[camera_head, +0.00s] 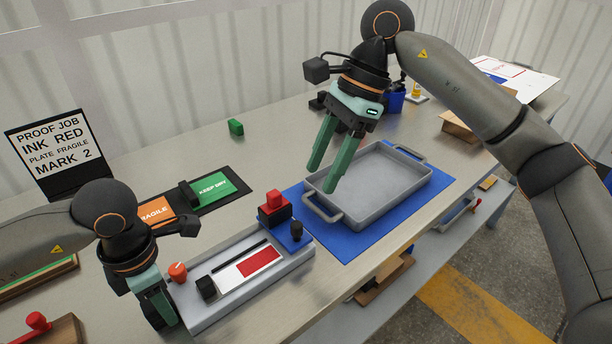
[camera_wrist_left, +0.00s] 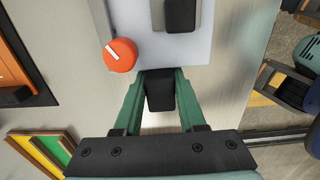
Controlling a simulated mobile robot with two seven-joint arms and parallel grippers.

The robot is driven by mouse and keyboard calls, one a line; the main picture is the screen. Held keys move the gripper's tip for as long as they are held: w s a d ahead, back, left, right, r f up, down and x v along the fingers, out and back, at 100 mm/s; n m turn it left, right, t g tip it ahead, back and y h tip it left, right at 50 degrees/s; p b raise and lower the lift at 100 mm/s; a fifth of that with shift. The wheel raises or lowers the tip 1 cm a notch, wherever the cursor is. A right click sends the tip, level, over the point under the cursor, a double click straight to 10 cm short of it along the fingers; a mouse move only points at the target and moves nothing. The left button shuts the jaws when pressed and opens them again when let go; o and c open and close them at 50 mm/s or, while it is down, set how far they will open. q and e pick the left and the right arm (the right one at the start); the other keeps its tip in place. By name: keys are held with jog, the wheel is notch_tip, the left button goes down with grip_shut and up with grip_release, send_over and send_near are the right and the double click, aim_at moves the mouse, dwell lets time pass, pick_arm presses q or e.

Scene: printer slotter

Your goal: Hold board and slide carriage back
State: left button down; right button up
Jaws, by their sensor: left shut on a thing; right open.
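The long grey board (camera_head: 215,305) lies on the bench with an orange knob (camera_head: 178,271), a black block (camera_head: 206,288), a white plate with a red patch (camera_head: 258,262), and a blue block with a dark knob (camera_head: 291,238). I cannot tell for sure which part is the carriage. My left gripper (camera_head: 160,306) is shut on a black grip at the board's left end; in the left wrist view this grip (camera_wrist_left: 160,92) sits between the fingers, beside the orange knob (camera_wrist_left: 120,55). My right gripper (camera_head: 323,177) is open and empty above the grey tray's left side.
A grey tray (camera_head: 373,208) stands on a blue mat (camera_head: 346,240), right of the board. A red-topped stamp (camera_head: 274,203) stands at the board's far end. Behind are orange and green labelled pads (camera_head: 212,188), a green block (camera_head: 236,128) and a sign (camera_head: 57,143).

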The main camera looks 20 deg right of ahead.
pick_arm(q)
jog(key=shift+c, duration=2)
grip_release()
